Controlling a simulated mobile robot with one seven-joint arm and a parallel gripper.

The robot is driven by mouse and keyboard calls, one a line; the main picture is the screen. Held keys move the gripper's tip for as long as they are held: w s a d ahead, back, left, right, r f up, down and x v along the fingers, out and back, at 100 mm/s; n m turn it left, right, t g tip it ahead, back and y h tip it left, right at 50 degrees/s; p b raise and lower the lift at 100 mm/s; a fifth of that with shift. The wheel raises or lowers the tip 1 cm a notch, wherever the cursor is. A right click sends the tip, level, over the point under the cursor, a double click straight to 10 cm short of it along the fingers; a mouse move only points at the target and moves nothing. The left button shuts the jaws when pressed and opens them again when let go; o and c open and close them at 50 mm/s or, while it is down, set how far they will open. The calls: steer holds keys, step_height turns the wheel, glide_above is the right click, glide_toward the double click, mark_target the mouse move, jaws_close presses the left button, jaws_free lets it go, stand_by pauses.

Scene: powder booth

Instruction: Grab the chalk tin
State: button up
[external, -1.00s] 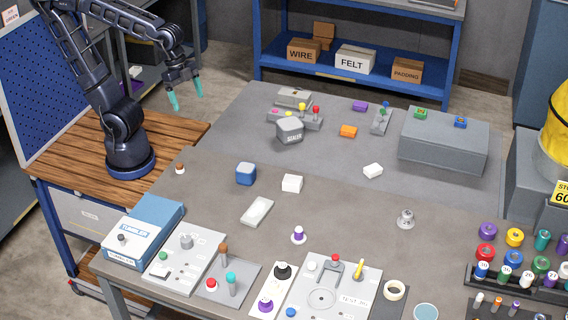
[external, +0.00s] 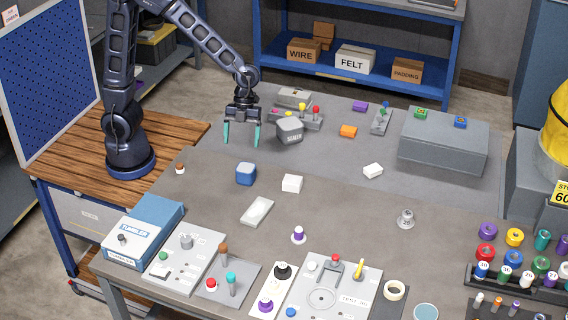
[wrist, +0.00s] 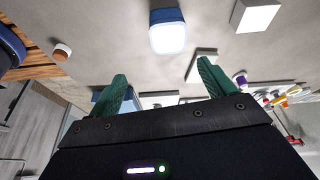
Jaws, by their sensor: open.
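No label reading chalk tin is legible, so I cannot tell for certain which object it is. A rounded blue block with a pale face (external: 246,174) stands on the grey table. It shows at the top middle of the wrist view (wrist: 168,32), beyond my fingertips. A white block (external: 292,183) is right of it, and a pale flat block (external: 257,212) lies in front. My gripper (external: 241,135) is open and empty, pointing down above the table, behind and above the blue block. Its teal fingers (wrist: 165,82) are apart in the wrist view with nothing between them.
A small brown-topped knob (external: 180,168) is at the table's left edge. A blue box (external: 145,232) and control panels (external: 185,258) fill the front. A large grey box (external: 443,140) stands back right. The table centre is mostly clear.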

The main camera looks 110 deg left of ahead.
mark_target(246, 167)
steer(key=f, duration=0.1)
steer(key=w+f+m, duration=0.1)
steer(key=shift+w+a+f, duration=0.3)
steer(key=shift+a, duration=0.05)
steer(key=shift+x, duration=5.4)
steer(key=shift+c, duration=0.4)
steer(key=c, duration=1.1)
